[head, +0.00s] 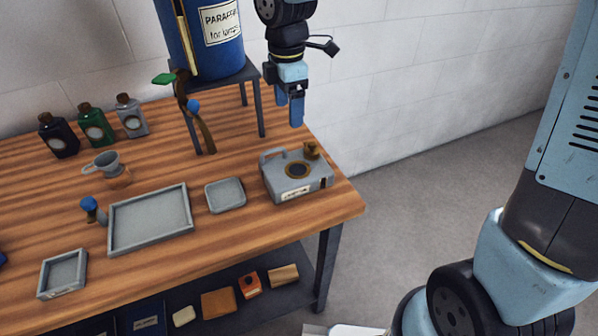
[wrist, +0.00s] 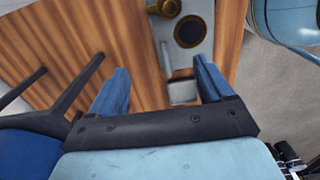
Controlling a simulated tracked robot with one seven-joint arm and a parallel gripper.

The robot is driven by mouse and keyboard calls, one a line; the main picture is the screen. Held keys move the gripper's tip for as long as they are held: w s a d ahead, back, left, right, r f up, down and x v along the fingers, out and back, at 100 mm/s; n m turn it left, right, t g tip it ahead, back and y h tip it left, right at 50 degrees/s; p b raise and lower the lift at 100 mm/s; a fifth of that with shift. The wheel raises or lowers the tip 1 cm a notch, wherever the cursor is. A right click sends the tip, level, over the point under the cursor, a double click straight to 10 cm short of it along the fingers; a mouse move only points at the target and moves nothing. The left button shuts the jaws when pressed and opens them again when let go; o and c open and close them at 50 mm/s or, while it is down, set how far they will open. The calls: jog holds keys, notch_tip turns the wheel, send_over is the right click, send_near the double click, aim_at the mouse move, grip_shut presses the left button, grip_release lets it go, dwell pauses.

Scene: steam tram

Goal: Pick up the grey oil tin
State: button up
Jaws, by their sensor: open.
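A small grey tin (head: 131,117) with a dark cap and a round label stands upright at the back left of the bench, at the right end of a row; it fits the grey oil tin. My gripper (head: 290,110) hangs well to its right, fingers pointing down, open and empty. It is above the bench's back right corner, behind a larger grey box (head: 290,185) with a handle, brass cap and dark round opening. In the wrist view that box (wrist: 203,12) shows beyond my fingers (wrist: 160,80); I cannot make out the small grey tin there.
Green (head: 92,126) and dark (head: 58,137) tins stand left of the grey one. A blue paraffin drum (head: 207,45) on a stand (head: 262,110) stands between my gripper and the tins. A large tray (head: 150,243), small trays and a grey jug (head: 107,162) lie in front.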

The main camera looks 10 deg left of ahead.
send_over(289, 157)
jog(key=f, duration=0.8)
jog(key=shift+w+a+f, duration=0.15)
jog(key=shift+w+f, duration=0.2)
jog(key=f, duration=0.4)
jog(key=shift+s+d+f, duration=0.1)
jog(key=shift+s+d, duration=0.1)
jog(key=shift+s, duration=0.2)
jog(key=shift+f, duration=0.6)
jog(key=shift+c, duration=0.2)
jog(key=c, duration=1.4)
jog(key=shift+r, duration=0.1)
